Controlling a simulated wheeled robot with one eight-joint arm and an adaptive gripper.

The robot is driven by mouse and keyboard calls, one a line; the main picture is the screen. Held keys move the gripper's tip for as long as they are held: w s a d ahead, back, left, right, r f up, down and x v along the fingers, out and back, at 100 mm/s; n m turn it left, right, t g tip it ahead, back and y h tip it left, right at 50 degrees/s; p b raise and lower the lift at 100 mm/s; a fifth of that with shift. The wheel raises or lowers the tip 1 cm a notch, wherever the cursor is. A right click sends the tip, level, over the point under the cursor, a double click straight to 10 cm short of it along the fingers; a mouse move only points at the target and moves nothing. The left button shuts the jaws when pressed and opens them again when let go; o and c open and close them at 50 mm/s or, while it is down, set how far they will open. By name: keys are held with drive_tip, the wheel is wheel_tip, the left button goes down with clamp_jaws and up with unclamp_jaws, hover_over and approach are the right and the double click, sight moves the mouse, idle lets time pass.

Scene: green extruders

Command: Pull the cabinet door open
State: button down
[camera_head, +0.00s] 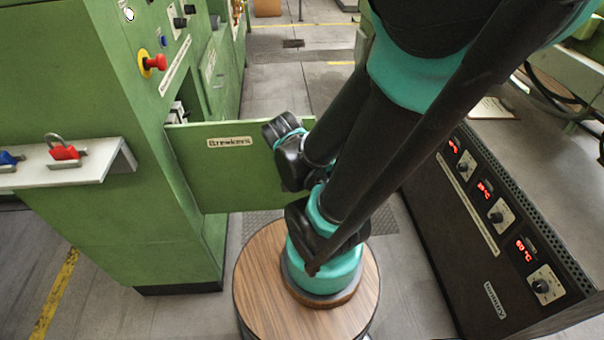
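A green door panel (215,178) labelled "Brewkers" stands out to the right from the green cabinet (100,215). Its left edge meets the cabinet's corner, and a gap with small parts shows above that edge. My arm comes down from the top right, and its dark wrist end with a teal ring lies in front of the panel's right part. The arm covers the panel's right edge. My gripper's fingers cannot be made out; they are hidden by the wrist or the panel. Whether they touch the door cannot be seen.
A red emergency button (153,63) juts from the cabinet. A white shelf (105,163) at left carries a red padlock (64,150) and a blue one (9,159). A dark control box (500,255) with red displays stands close on the right. Floor is clear beyond the panel.

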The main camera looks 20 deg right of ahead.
drive_tip(key=shift+s+a, duration=0.15)
drive_tip(key=shift+s, duration=0.15)
drive_tip(key=c, duration=1.6)
unclamp_jaws()
drive_tip(key=shift+o, duration=0.2)
drive_tip(key=shift+r, duration=0.2)
drive_tip(key=v, duration=1.1)
drive_tip(key=shift+a+r, duration=0.15)
drive_tip(key=shift+r, duration=0.1)
drive_tip(key=shift+s, duration=0.1)
